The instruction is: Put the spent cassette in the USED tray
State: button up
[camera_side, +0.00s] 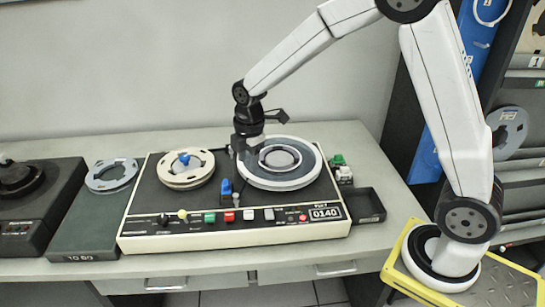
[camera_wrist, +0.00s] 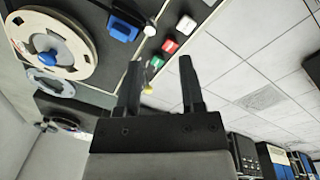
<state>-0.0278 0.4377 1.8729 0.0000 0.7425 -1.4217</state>
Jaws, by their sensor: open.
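I cannot pick out the spent cassette for certain. A small blue block (camera_side: 226,187) stands upright on the tape machine between its reels; it also shows in the wrist view (camera_wrist: 121,28). Small green and white pieces (camera_side: 341,168) sit at the machine's right edge. A dark open tray (camera_side: 367,206) lies right of the machine; I see no readable USED label on it. My gripper (camera_side: 259,135) is above the machine, by the back left of the large grey ring (camera_side: 279,163). Its jaws are open in the wrist view (camera_wrist: 160,65), with nothing seen between them.
The tape machine (camera_side: 140,228) fills the middle of the bench, with a cream reel (camera_side: 186,169) and a row of coloured buttons. A dark box (camera_side: 92,224) with a grey reel is at left. A shelf (camera_side: 520,90) and yellow-edged stand (camera_side: 395,272) are at right.

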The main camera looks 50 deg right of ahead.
aim_at(226, 182)
jog(key=w+a+n+g, duration=0.1)
jog(key=w+n, duration=0.7)
jog(key=n, duration=0.2)
jog(key=shift+f, duration=0.45)
jog(key=shift+a+f, duration=0.1)
jog(key=shift+f, duration=0.1)
jog(key=shift+f, duration=4.65)
grip_shut()
jog(key=shift+w+r, duration=0.1)
jog(key=shift+r, duration=0.1)
